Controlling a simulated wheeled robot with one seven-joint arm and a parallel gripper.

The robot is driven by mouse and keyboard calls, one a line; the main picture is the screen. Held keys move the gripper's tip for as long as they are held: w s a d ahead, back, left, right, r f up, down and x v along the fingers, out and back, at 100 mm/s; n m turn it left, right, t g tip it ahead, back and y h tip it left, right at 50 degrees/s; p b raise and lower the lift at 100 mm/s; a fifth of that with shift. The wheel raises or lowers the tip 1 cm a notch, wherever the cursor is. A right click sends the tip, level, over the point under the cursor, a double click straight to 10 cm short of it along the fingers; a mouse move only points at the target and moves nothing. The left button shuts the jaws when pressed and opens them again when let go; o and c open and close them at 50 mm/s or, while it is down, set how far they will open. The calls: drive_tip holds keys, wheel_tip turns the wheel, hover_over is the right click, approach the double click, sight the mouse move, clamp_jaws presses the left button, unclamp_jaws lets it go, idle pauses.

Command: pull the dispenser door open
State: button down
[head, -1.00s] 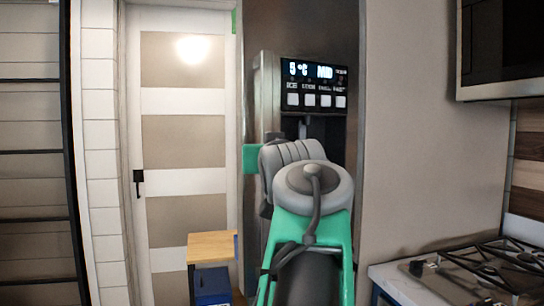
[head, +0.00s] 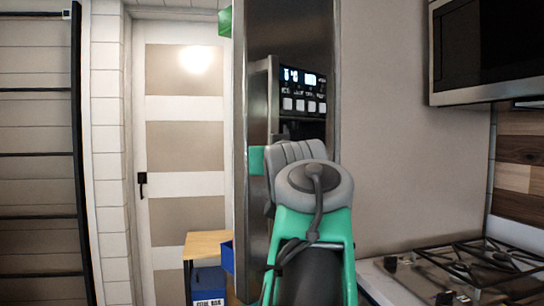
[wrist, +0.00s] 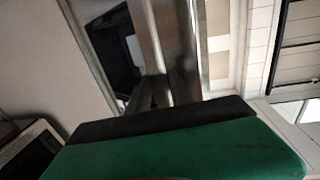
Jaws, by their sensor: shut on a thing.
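The dispenser door (head: 290,45) is a tall dark steel panel with a lit display and several pale buttons. It stands at an angle, with its side edge turned into view at the left. Its upright metal bar handle (head: 273,95) runs beside the display. In the wrist view the handle (wrist: 153,40) runs down between the dark fingers of my gripper (wrist: 163,90), which is shut on it. In the head view my own wrist and arm hide the fingers and the lower part of the handle.
A gas hob (head: 460,270) on a counter is at lower right, under a microwave (head: 485,55). A small wooden-topped table (head: 207,244) and blue boxes (head: 208,284) stand left of the door. A white panelled door (head: 185,103) is behind, with a black ladder (head: 77,150) at far left.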

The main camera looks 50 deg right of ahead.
drive_tip(key=shift+s+d+r, duration=0.15)
drive_tip(key=shift+s, duration=0.1)
drive_tip(key=c, duration=1.4)
unclamp_jaws()
drive_tip(key=shift+d, duration=0.2)
drive_tip(key=shift+o, duration=1)
drive_tip(key=shift+a, duration=0.1)
drive_tip(key=shift+w, duration=0.1)
